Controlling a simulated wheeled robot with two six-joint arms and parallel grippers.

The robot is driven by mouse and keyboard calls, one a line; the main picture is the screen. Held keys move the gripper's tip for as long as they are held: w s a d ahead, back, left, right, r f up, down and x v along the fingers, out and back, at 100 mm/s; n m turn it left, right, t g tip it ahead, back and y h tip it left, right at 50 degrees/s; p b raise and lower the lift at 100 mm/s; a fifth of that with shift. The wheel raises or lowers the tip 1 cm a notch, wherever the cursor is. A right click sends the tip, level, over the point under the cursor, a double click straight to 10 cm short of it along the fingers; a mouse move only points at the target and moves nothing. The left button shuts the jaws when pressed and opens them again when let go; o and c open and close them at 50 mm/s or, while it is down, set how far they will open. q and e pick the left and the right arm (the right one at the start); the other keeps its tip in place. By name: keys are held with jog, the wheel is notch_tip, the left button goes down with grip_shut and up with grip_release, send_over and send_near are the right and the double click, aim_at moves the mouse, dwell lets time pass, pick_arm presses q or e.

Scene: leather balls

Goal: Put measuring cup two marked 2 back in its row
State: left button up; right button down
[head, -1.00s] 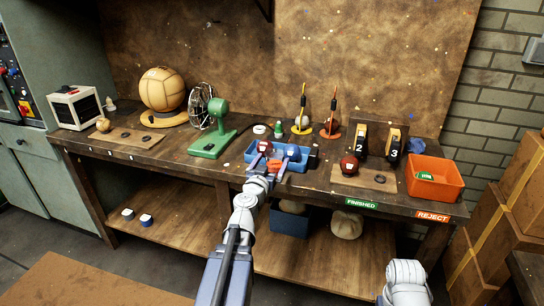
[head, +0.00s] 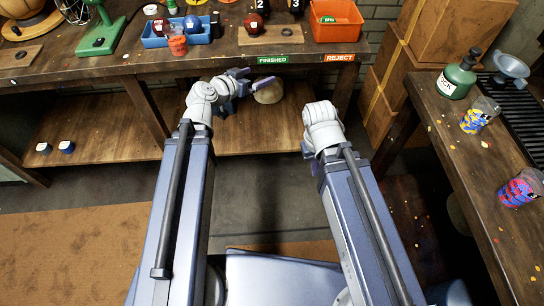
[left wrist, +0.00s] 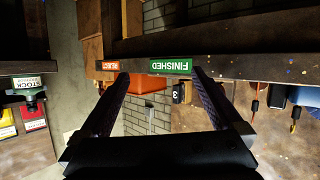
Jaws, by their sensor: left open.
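A black object marked 2 (head: 262,6) stands at the top edge of the head view, cut off, behind a dark red ball (head: 253,23). A similar black object marked 3 (head: 296,5) stands to its right; it also shows in the left wrist view (left wrist: 178,94). I cannot tell whether either is a measuring cup. My left gripper (head: 250,80) is open and empty, in front of the bench below the FINISHED label; its spread fingers show in the left wrist view (left wrist: 161,75). My right gripper (head: 309,150) is mostly hidden by its wrist.
A side table (head: 440,115) at right holds two patterned cups. Open floor lies between.

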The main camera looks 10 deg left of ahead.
pick_arm(q)
jog(key=s+d+f+m+g, duration=0.2)
jog(key=s+d+f+g, duration=0.55)
jog(key=d+f, duration=0.2)
jog(key=s+f+n+g+y, duration=0.2)
jog(key=s+f+g+y, duration=0.2)
jog(key=s, duration=0.9)
jog(key=a+g+y, duration=0.1)
jog(key=y, duration=0.2)
jog(key=shift+f+y, duration=0.15)
jog(key=shift+y, duration=0.15)
